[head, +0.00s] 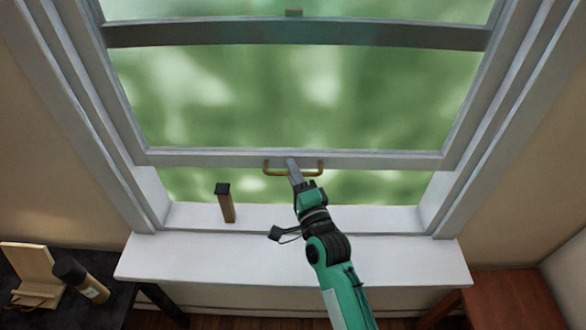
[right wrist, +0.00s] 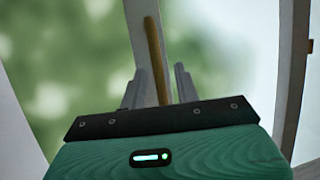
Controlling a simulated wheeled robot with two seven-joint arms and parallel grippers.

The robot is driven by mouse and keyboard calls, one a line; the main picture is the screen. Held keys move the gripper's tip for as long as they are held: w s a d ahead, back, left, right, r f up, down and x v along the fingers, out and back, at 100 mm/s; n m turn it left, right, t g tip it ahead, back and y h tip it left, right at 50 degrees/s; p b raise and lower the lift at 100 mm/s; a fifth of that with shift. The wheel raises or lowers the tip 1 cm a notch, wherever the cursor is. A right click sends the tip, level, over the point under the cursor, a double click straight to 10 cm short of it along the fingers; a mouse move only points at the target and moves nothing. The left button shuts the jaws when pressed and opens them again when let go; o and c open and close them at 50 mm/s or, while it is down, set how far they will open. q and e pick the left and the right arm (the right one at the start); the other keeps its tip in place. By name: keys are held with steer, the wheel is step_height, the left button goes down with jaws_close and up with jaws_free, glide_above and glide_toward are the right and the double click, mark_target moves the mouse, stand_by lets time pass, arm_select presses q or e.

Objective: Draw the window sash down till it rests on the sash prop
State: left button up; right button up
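The white window sash (head: 390,160) is raised, with a gap between its bottom rail and the sill. A brass handle (head: 273,172) is fixed to the middle of that rail. The sash prop (head: 227,207), a short wooden post with a black cap, stands upright on the sill left of the handle. Its top is apart from the rail. My right gripper (head: 292,167) is at the handle. In the right wrist view its fingers (right wrist: 158,90) stand apart on either side of the brass bar (right wrist: 154,55), with gaps visible. My left gripper is out of view.
The white sill (head: 380,262) is clear right of the prop. A dark table (head: 110,313) at lower left holds a wooden stand (head: 32,270) and a black-capped cylinder (head: 82,280). A reddish wooden table (head: 515,300) is at lower right.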

steer(key=shift+w+a, duration=0.1)
steer(key=shift+w, duration=0.1)
jaws_close()
steer(key=shift+f, duration=0.1)
